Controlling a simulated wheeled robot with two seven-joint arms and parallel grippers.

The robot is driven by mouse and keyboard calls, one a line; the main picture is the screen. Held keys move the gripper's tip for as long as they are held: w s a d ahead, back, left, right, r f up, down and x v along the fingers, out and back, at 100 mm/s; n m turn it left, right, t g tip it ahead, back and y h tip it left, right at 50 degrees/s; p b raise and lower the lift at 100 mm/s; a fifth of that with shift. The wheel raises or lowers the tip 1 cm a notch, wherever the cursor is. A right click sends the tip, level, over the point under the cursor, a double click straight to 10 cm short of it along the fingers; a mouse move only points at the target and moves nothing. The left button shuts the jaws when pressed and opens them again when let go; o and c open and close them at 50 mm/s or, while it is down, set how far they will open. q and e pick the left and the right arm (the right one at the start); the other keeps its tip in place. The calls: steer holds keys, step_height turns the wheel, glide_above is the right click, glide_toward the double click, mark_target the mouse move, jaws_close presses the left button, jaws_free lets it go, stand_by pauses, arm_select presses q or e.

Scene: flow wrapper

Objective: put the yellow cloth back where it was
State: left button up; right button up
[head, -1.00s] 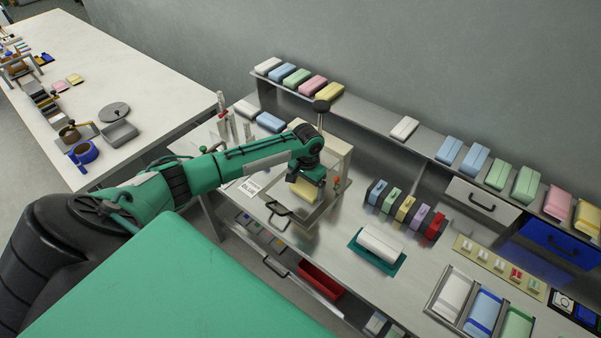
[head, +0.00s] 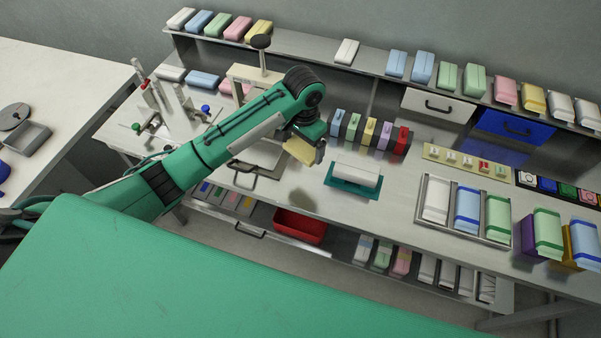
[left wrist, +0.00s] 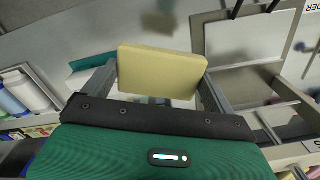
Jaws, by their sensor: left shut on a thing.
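The yellow cloth (head: 302,152) is a folded, pale yellow block. My left gripper (head: 310,143) is shut on it and holds it above the worktop, between the wrapper machine's tray and the white cloth on the teal mat. In the left wrist view the yellow cloth (left wrist: 162,73) sits between the two fingers of the gripper (left wrist: 155,85). Another yellow cloth (head: 258,31) lies on the back shelf, at the right end of the left group. One more yellow cloth (head: 533,99) lies on the shelf's right part. My right gripper is not in view.
The back shelf (head: 305,44) has bare stretches either side of a lone white cloth (head: 347,52). A row of coloured rolls (head: 370,132) stands behind the teal mat (head: 352,186). A divided tray (head: 465,227) of cloths is to the right. A red bin (head: 300,226) is below the front edge.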

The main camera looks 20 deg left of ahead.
arm_select(q)
step_height(320, 180, down, 5)
steer(key=p, duration=0.2)
glide_above(302, 179)
step_height(302, 179, down, 4)
steer(key=shift+f, duration=0.45)
step_height(302, 179, down, 3)
steer(key=shift+f, duration=0.5)
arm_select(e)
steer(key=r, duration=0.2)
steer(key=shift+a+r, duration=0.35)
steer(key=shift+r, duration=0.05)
arm_select(q)
steer(key=o, duration=0.7)
